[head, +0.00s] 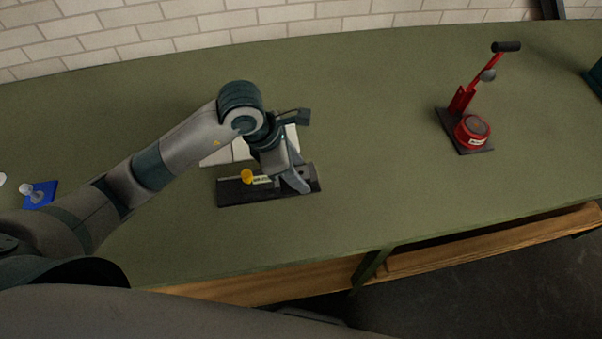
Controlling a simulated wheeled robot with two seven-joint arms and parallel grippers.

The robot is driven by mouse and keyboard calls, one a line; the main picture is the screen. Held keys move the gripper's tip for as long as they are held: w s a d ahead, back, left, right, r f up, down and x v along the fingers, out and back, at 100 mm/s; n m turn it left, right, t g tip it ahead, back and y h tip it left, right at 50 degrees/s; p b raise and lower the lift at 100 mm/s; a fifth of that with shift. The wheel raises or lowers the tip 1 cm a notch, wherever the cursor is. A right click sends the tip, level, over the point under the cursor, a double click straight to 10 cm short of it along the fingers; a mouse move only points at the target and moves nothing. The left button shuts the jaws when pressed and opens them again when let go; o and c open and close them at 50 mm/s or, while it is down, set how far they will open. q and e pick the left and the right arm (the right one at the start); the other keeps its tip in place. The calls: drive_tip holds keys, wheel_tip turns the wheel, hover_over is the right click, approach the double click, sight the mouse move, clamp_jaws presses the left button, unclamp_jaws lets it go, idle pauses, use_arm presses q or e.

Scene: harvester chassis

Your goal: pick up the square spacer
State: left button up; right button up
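My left gripper (297,183) reaches down over the right part of a black fixture (235,196) on the green table. Its fingers are small and seen from above, so I cannot tell whether they are open or shut, or whether anything is between them. A yellow knob (247,176) and a small pale label (262,180) show on the fixture, left of the fingers. I cannot make out a square spacer; it may be hidden by the gripper or too small to tell. My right gripper is not in view.
A white sheet or plate (217,156) lies behind the fixture, partly covered by my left arm. A red lever press (473,130) on a black base stands at the right. A blue plate (42,194) with a pale knob lies far left. The table between fixture and press is clear.

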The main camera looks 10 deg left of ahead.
sight(300, 173)
use_arm(q)
clamp_jaws()
drive_tip(key=shift+r, duration=0.15)
drive_tip(key=shift+r+b, duration=0.6)
drive_tip(key=shift+r, duration=0.25)
drive_tip(key=shift+d+r+b, duration=0.25)
drive_tip(key=shift+r+b, duration=0.25)
drive_tip(key=shift+r, duration=0.65)
drive_tip(key=s+d+r+b, duration=0.3)
drive_tip(key=d+r, duration=0.3)
drive_tip(key=d, duration=0.4)
drive_tip(key=shift+s+d+r, duration=0.2)
drive_tip(key=shift+s+r, duration=0.2)
drive_tip(key=shift+s, duration=0.3)
